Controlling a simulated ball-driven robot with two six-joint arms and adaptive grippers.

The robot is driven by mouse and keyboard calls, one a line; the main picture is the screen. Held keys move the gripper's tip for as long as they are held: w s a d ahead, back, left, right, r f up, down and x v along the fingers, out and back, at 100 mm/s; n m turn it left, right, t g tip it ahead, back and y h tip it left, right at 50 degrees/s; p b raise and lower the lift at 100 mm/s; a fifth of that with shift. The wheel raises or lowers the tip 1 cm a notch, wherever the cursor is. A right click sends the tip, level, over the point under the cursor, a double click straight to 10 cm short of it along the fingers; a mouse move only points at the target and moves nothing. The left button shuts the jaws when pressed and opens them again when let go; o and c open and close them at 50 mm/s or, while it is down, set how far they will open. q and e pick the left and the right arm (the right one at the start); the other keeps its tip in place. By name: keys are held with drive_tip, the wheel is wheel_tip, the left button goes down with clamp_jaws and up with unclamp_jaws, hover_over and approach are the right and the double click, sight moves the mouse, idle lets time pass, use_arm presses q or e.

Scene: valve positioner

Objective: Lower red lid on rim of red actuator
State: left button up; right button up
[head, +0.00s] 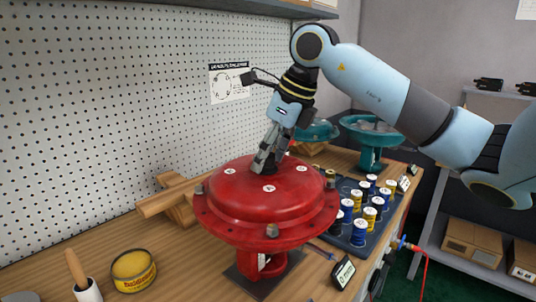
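The red lid (238,187) is a wide dome with small white round marks on top. It lies level over the red actuator (265,239), which stands on a dark base plate on the wooden bench. The dome's edge appears to meet the wide red rim; I cannot tell whether a thin gap is left. Grey bolts stand around the rim. My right gripper (267,163) points down at the centre of the lid, its fingers close together at the top. The gripped part is hidden by the fingers. My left gripper is not in view.
A dark tray (325,237) of blue and yellow spools stands right of the actuator. A teal valve body (372,137) is behind it. Wooden blocks (166,202) lie to the left. A yellow tin (133,270) and a wooden-handled tool (79,275) are at front left. A pegboard wall closes the left side.

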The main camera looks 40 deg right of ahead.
drive_tip(key=shift+f, duration=0.15)
drive_tip(key=v, duration=1.2)
idle(0.4)
